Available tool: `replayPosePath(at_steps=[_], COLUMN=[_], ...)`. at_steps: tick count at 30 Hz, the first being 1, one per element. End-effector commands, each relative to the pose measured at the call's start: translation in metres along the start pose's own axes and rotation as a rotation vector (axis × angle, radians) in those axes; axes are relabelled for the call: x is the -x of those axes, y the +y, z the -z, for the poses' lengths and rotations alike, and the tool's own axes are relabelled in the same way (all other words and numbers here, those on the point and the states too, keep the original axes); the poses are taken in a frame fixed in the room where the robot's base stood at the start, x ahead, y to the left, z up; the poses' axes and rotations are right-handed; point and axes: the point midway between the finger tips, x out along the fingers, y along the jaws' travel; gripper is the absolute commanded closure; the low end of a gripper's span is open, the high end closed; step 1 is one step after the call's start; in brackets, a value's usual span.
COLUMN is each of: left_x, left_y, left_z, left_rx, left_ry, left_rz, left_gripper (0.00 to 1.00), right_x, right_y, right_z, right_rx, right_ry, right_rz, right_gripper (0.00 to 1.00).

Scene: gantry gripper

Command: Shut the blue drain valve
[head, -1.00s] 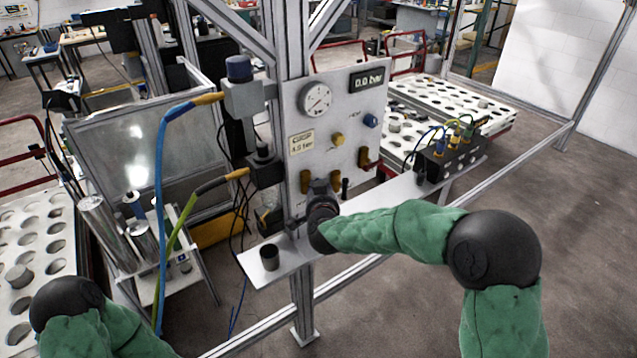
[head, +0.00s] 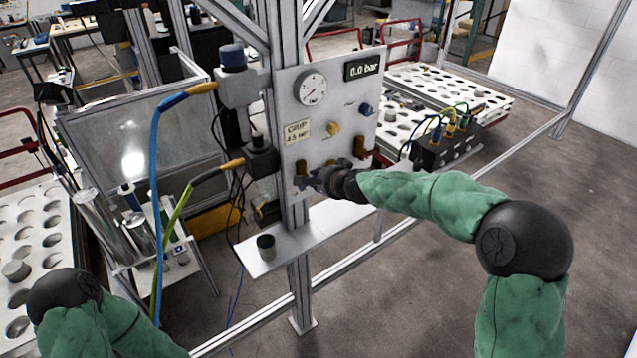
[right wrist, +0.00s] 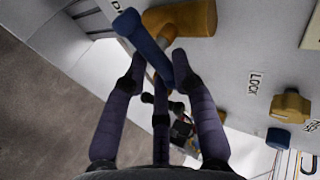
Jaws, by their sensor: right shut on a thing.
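The blue drain valve's lever (right wrist: 145,42) shows in the right wrist view, slanting from upper left down between my fingertips. Its brass body (right wrist: 188,18) is at the top of that view, on the pale panel (right wrist: 250,50). My right gripper (right wrist: 160,66) is shut on the blue lever. In the head view my right gripper (head: 316,180) is at the lower part of the panel (head: 350,110) and hides most of the valve. My left arm enters at lower left, but its gripper is out of view.
A shelf (head: 330,222) below bears a dark cup (head: 266,246). A black connector box (head: 445,148) stands at right.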

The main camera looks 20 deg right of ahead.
Motion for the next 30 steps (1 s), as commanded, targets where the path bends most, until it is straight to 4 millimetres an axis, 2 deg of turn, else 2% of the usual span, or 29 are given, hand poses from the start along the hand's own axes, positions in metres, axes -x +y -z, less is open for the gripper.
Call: replayPosePath(at_steps=[1, 10, 28, 29, 30], left_x=[-0.006, -0.016, -0.018, -0.018, -0.018], left_y=[-0.002, -0.006, -0.006, -0.006, -0.006], left_z=[0.000, 0.001, 0.001, 0.001, 0.001], left_rx=[0.000, 0.000, 0.000, 0.000, 0.000], left_ry=[0.000, 0.000, 0.000, 0.000, 0.000], left_rz=[0.000, 0.000, 0.000, 0.000, 0.000], left_gripper=[0.52, 0.52, 0.52, 0.52, 0.52], right_x=[-0.004, -0.004, -0.004, -0.004, -0.004], right_y=[0.007, 0.007, 0.006, 0.006, 0.006], right_z=[-0.005, -0.006, -0.007, -0.007, -0.006], right_rx=[-0.021, -0.130, -0.159, -0.159, -0.159], right_ry=[-0.027, -0.102, -0.125, -0.125, -0.125], right_rz=[-0.008, -0.009, -0.009, -0.009, -0.009], right_gripper=[1.00, 1.00, 1.00, 0.70, 0.59])
